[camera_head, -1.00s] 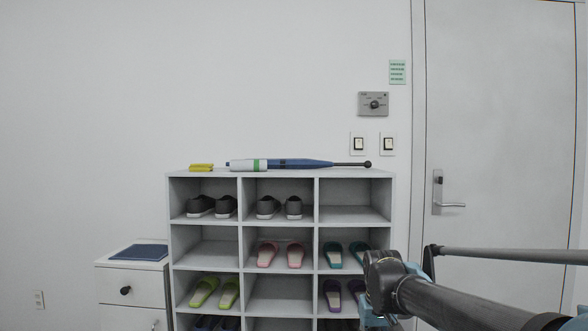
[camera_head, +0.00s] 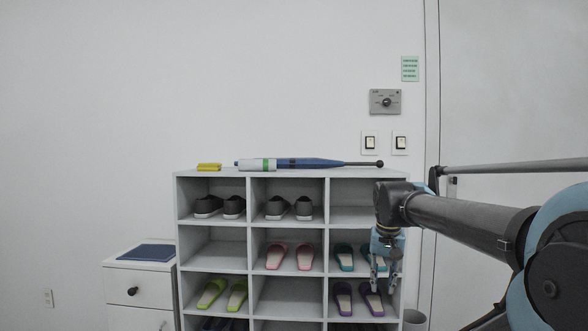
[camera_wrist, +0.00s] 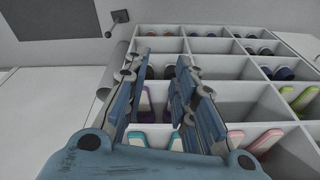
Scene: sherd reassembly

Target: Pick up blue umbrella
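The blue umbrella (camera_head: 312,163) lies flat along the top of the grey shoe shelf (camera_head: 210,173) in the head view, its dark shaft and knob pointing right. I cannot pick out the umbrella in the wrist view.
A yellow item (camera_head: 209,167) lies left of the umbrella on the shelf top. Shoes and slippers fill several cubbies. A white drawer cabinet (camera_head: 140,285) with a blue pad (camera_head: 146,252) stands at left.

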